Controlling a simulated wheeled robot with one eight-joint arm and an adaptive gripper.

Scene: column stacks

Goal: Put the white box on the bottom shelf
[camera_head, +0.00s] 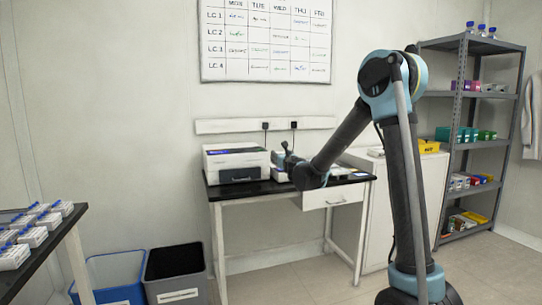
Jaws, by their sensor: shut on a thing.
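My arm reaches left over the black-topped desk (345,182), and my gripper (287,154) is at its end, just right of a white-and-grey machine. The gripper is small in view and partly hidden by my own wrist. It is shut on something. A pale shape beside it looks like the white box (278,160), but its outline is unclear against the white things behind. A grey metal shelf rack stands at the right. Its bottom shelf (448,237) holds a yellow item and several small coloured things.
The white-and-grey machine (237,164) stands on the desk. A white cabinet (388,205) is between desk and rack, partly behind my arm. A blue bin (117,280) and a black bin (175,270) stand left of the desk. Open floor lies before the rack.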

